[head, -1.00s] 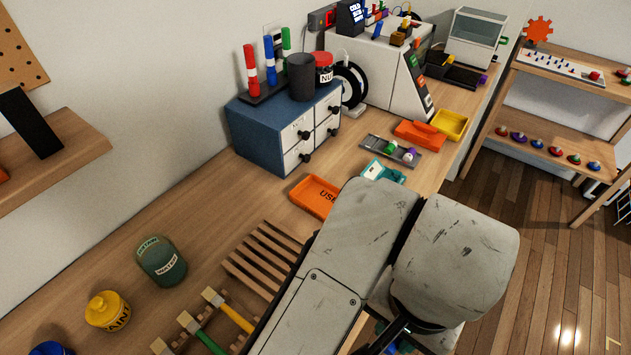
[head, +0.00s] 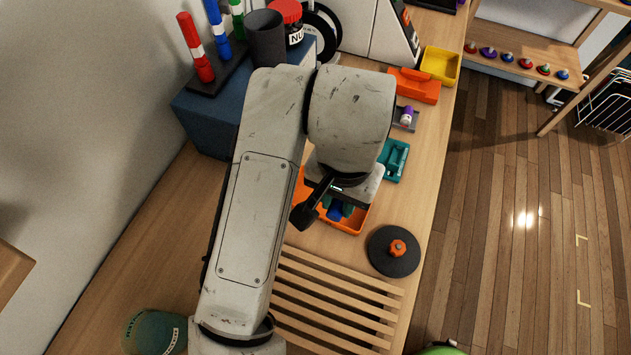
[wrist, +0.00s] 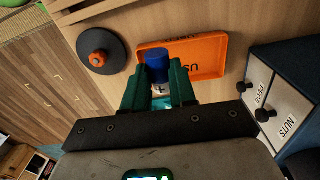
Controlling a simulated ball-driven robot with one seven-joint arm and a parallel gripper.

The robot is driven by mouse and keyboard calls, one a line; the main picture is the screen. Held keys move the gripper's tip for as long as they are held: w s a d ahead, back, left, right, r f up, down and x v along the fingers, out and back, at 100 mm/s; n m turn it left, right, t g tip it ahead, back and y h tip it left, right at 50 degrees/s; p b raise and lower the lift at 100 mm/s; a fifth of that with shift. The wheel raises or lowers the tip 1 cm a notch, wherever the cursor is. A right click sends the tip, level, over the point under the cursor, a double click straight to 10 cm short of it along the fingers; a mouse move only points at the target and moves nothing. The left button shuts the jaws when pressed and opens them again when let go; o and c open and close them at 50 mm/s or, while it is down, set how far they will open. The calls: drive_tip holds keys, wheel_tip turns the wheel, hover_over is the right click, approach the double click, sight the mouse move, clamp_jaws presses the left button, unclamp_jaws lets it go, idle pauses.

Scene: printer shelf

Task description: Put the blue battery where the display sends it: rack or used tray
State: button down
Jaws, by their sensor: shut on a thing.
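The blue battery (wrist: 157,66) is a small blue cylinder with a pale band bearing a plus mark, held between the green fingers of my gripper (wrist: 158,88) in the wrist view. My gripper is shut on it, over the orange used tray (wrist: 209,57). In the head view the tray (head: 353,219) shows only in part under my arm, with the blue battery (head: 337,209) over it. I cannot tell whether the battery touches the tray floor. The rack (head: 406,118) with a purple-topped battery is partly hidden by my arm. The display is out of view now.
A teal holder (head: 394,160) stands between rack and tray. A black disc with an orange knob (head: 397,248) and a slatted wooden mat (head: 335,310) lie nearer. The blue drawer cabinet (head: 205,115) stands left. Orange (head: 415,88) and yellow (head: 440,65) bins are farther back.

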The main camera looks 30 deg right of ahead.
drive_tip(key=w+f, duration=0.5)
drive_tip(key=w+d+f+p, duration=0.1)
drive_tip(key=w+f, duration=0.1)
drive_tip(key=w, duration=0.1)
drive_tip(key=shift+f, duration=0.15)
drive_tip(key=shift+w+f, duration=0.2)
drive_tip(key=shift+f, duration=1.45)
drive_tip(key=shift+f, duration=0.35)
drive_tip(key=c, duration=0.9)
unclamp_jaws()
wheel_tip(320, 180, up, 13)
drive_tip(key=shift+f, duration=0.15)
